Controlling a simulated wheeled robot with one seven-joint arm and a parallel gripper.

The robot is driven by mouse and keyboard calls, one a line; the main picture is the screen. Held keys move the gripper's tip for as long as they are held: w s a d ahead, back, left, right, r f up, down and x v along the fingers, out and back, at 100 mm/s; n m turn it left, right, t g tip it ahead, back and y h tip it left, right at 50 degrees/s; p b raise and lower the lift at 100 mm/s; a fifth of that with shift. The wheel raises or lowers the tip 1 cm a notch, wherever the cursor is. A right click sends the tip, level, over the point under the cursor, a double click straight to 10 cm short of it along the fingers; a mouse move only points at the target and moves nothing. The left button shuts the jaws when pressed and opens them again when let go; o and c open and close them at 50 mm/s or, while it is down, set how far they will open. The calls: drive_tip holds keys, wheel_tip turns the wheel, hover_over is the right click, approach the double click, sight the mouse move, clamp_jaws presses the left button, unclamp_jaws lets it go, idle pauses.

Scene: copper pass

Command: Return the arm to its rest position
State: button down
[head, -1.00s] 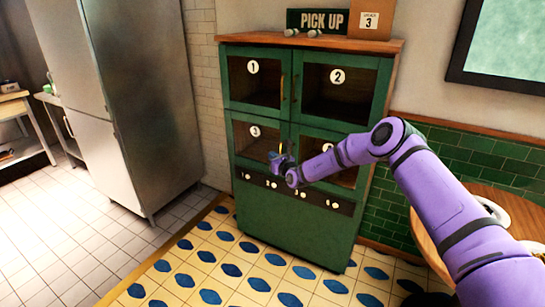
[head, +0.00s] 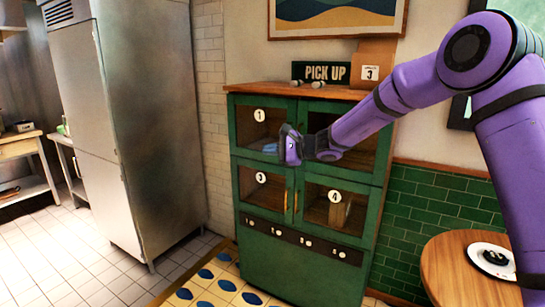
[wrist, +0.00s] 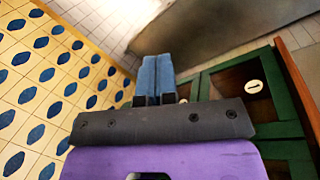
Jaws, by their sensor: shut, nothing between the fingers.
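My purple arm reaches in from the right of the head view and is bent at a raised elbow. My gripper (head: 284,145) is in front of the upper part of the green cabinet (head: 300,262), and hides part of its upper doors. In the wrist view my gripper (wrist: 157,62) shows two blue fingers pressed together with nothing between them. The cabinet (wrist: 290,120) is to the right of the fingers there. I cannot tell how far the fingers are from the doors.
A steel fridge (head: 135,130) stands left of the cabinet. A round wooden table (head: 450,270) with a plate (head: 485,262) is at the lower right, near my arm. A PICK UP sign (head: 327,72) and a cardboard box (head: 375,60) stand on the cabinet top. Patterned floor (wrist: 50,95) is clear.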

drive_tip(key=s+d+r+n+g+h, duration=0.1)
drive_tip(key=s+d+r+n+h, duration=0.3)
drive_tip(key=s, duration=0.7)
drive_tip(key=s+d+r+n+g+h, duration=0.1)
drive_tip(key=s+d+r+n+h, duration=0.15)
drive_tip(key=s+d+r, duration=0.55)
drive_tip(key=s+d+f+n+h, duration=0.1)
drive_tip(key=s+d+h, duration=0.1)
drive_tip(key=s+d, duration=0.4)
drive_tip(key=s+d+f+n+t+h, duration=0.1)
drive_tip(key=s+d, duration=0.5)
drive_tip(key=s, duration=0.7)
drive_tip(key=s+d+f+n+t+h, duration=0.1)
drive_tip(key=s+d+f+n+h, duration=0.1)
drive_tip(key=s+d+h, duration=0.3)
drive_tip(key=s+d, duration=0.2)
drive_tip(key=s, duration=0.2)
drive_tip(key=shift+s+f, duration=0.35)
